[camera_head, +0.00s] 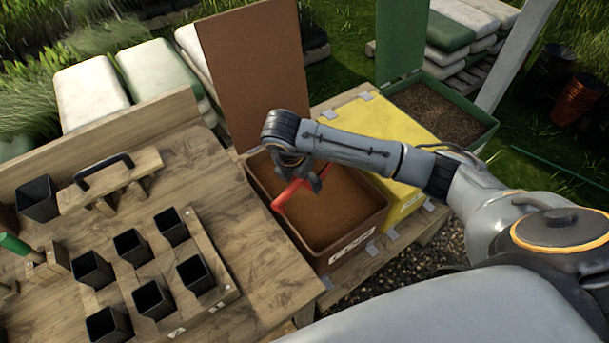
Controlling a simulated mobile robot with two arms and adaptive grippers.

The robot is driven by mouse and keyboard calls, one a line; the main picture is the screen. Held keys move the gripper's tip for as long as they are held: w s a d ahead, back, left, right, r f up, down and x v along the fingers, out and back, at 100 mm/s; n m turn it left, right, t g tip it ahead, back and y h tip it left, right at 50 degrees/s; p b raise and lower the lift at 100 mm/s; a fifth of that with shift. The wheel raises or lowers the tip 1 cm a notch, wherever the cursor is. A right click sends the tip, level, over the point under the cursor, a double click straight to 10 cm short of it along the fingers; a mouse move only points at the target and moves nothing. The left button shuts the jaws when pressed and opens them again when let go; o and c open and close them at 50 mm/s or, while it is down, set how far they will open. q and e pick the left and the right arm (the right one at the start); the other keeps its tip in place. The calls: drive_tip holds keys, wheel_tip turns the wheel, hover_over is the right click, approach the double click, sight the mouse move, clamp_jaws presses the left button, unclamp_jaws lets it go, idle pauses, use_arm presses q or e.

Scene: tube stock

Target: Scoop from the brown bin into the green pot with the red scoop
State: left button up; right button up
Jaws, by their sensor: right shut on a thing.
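The brown bin (258,202) stands open beside the bench, with brown material in it and its lid (258,80) raised behind. My right gripper (314,180) is over the bin and shut on the red scoop (284,198). The gripper and wrist hide part of the scoop. I cannot tell whether the scoop touches the material. I see no pot that is clearly green; the small square pots (153,300) on the bench look black. My left gripper is not in view.
A closed yellow bin (380,130) stands right of the brown bin. Beyond it is an open green bin (484,136) of dark material. The bench (215,160) also bears a wooden block with a black handle (105,172) and a green-handled tool (14,243).

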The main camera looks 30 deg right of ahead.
sight(296, 183)
drive_tip(key=shift+h, duration=0.5)
drive_tip(key=shift+s+a+p+v, duration=0.15)
drive_tip(key=shift+p+v, duration=0.5)
drive_tip(key=shift+v, duration=0.6)
drive_tip(key=shift+s+a+p+v, duration=0.15)
drive_tip(key=shift+p+v, duration=0.5)
drive_tip(key=shift+v, duration=0.65)
drive_tip(key=shift+f+t, duration=0.15)
drive_tip(key=shift+t, duration=0.15)
